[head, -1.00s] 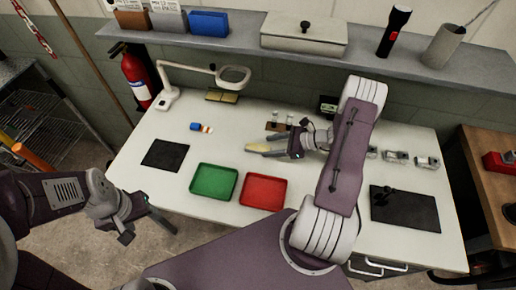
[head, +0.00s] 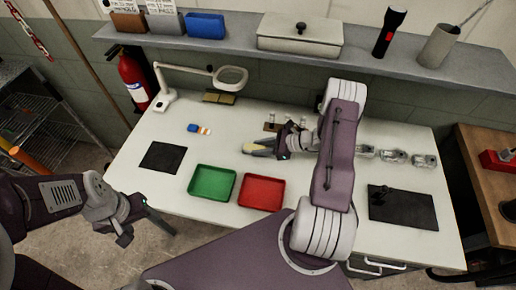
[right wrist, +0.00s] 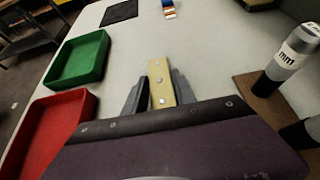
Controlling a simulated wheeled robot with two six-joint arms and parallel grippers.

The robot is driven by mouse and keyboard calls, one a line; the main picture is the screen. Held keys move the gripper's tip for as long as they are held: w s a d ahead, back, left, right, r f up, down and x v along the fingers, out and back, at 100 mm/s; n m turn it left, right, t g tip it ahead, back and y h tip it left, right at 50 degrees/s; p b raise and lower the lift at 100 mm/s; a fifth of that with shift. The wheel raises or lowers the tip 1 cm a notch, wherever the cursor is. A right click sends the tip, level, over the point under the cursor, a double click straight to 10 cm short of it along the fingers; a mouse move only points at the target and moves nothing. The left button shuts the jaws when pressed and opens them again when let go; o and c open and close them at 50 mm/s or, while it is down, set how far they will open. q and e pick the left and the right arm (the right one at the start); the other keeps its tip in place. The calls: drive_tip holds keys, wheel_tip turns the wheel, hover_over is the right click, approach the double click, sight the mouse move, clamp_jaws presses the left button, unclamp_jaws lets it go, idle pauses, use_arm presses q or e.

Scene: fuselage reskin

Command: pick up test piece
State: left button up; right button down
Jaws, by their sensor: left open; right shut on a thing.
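The test piece (right wrist: 160,82) is a pale yellow strip with several small round marks, seen in the right wrist view between the fingers of my right gripper (right wrist: 160,104). It also shows in the head view (head: 257,149) as a small yellowish piece at the tip of my right gripper (head: 274,148). The right gripper is shut on it, over the table behind the trays. I cannot tell whether the piece touches the table. My left gripper (head: 146,222) is open and empty, off the table's left front edge.
A green tray (head: 212,198) and a red tray (head: 262,207) stand at the front of the table. A black mat (head: 163,157) lies left, a dark pad (head: 403,208) right. A magnifier lamp (head: 167,97) stands at the back left.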

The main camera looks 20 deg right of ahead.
sight(260, 148)
wheel_tip(260, 148, up, 4)
drive_tip(key=shift+f, duration=0.15)
drive_tip(key=s+d+r, duration=0.6)
drive_tip(key=s+r, duration=0.1)
drive_tip(key=s, duration=0.2)
drive_tip(key=shift+s+d, duration=0.25)
drive_tip(key=shift+d, duration=0.15)
drive_tip(key=shift+r, duration=0.1)
